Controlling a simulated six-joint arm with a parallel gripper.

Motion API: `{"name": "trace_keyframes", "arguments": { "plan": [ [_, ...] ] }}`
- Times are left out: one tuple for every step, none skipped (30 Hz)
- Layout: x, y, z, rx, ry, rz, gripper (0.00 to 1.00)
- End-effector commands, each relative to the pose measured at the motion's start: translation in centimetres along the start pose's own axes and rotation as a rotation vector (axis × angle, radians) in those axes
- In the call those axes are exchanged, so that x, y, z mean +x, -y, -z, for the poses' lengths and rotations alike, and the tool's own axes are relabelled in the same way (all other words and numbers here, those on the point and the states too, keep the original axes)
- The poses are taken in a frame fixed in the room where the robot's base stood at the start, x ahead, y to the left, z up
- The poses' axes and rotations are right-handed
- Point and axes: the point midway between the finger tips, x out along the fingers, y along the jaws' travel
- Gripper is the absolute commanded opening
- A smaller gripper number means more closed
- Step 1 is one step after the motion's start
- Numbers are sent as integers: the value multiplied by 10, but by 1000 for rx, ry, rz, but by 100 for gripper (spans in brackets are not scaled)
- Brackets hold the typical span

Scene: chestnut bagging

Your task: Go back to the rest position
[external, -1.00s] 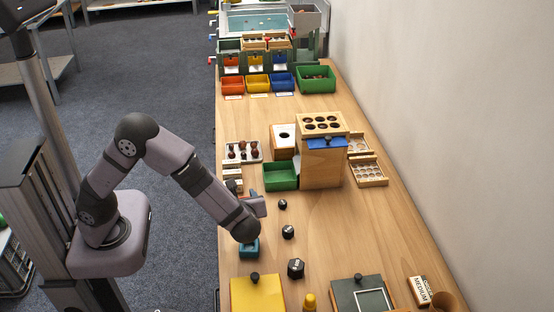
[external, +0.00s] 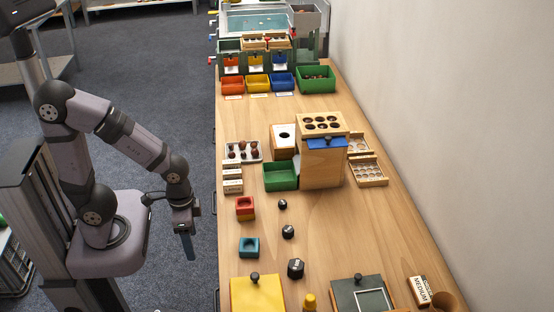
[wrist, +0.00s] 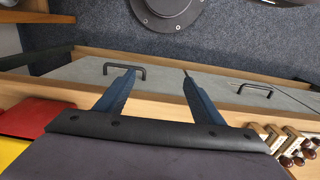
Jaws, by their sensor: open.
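My gripper (external: 189,246) hangs off the left edge of the wooden bench (external: 330,230), over the floor, pointing down. In the wrist view my gripper (wrist: 156,72) has its two blue fingers spread apart with nothing between them. My arm is folded back close above its base. No object hangs from the fingers.
On the bench near the left edge are a red block (external: 245,208) and a teal block (external: 249,247). Black weights (external: 296,268), a green tray (external: 281,176) and a wooden stand (external: 322,165) stand further right. Drawer handles (wrist: 124,70) line the bench front. Floor space around my gripper is clear.

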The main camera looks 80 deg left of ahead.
Motion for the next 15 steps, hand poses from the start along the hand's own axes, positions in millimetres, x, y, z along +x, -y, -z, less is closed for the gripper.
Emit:
{"name": "trace_keyframes", "arguments": {
  "plan": [
    [0,0,0,2,1,0,62],
    [0,0,0,2,1,1,62],
    [0,0,0,3,1,1,62],
    [-2,0,0,3,1,1,62],
    [-3,0,0,3,1,1,62],
    [-6,0,0,4,1,1,62],
    [-9,0,0,4,2,1,62],
    [-12,0,0,4,2,1,62],
    [-18,0,0,4,2,1,62],
    [-22,0,0,4,2,1,62],
    [-28,0,0,4,2,1,62],
    [-36,0,0,4,2,1,62],
    [-42,0,0,4,2,2,62],
    [-49,0,0,4,2,2,62],
    [-59,0,0,4,2,2,62]
  ]
}}
